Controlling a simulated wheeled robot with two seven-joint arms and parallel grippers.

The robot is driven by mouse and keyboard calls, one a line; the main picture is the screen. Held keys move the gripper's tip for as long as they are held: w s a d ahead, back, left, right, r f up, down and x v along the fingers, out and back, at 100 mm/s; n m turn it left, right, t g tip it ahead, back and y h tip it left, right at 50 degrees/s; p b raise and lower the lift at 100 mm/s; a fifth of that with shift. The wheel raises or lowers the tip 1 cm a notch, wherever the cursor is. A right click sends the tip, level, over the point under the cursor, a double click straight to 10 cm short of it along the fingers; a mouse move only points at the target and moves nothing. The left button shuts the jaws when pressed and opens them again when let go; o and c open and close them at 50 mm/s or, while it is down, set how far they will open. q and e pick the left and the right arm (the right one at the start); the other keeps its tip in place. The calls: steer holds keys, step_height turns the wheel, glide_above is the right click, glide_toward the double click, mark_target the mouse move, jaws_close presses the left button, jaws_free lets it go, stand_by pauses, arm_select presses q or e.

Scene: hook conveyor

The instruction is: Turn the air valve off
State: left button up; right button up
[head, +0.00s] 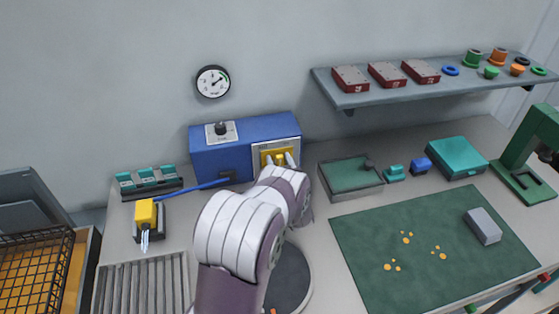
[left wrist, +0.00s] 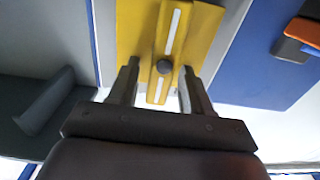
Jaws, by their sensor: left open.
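The air valve is a yellow lever with a white stripe (left wrist: 164,72) and a dark round pivot, on a yellow plate (left wrist: 136,30) in the left wrist view. In the head view the yellow plate (head: 266,155) shows on the light panel at the right end of a blue box (head: 218,160), partly hidden by my gripper. My left gripper (left wrist: 157,90) is open. Its fingers stand on either side of the lever's near end, with gaps visible between them and the lever. In the head view my left gripper (head: 279,162) is right at the panel. My right gripper is not in view.
A round gauge (head: 213,82) hangs on the wall above the blue box. A yellow-handled air tool (head: 146,213) with a blue hose stands left. A green-lined tray (head: 351,173) lies close on the right, and a green mat (head: 375,240) fills the right front.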

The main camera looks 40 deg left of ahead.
arm_select(q)
steer(key=shift+c, duration=0.7)
jaws_close()
steer(key=shift+w, duration=0.1)
steer(key=m, duration=0.1)
steer(key=m+b, duration=0.1)
steer(key=m, duration=0.2)
steer(key=shift+w+d+f, duration=0.15)
steer(key=shift+w+d, duration=0.15)
steer(key=m+b, duration=0.1)
steer(key=m, duration=0.2)
steer(key=m+b, duration=0.1)
steer(key=m, duration=0.2)
steer(key=w+d+f+m, duration=0.1)
steer(key=m, duration=0.2)
steer(key=shift+f+b, duration=0.1)
steer(key=shift+b, duration=0.3)
steer(key=m, duration=0.2)
steer(key=f+m, duration=0.1)
steer(key=m, duration=0.1)
steer(key=shift+w+m+b, duration=0.1)
steer(key=shift+m+b, duration=0.2)
steer(key=shift+m, duration=0.1)
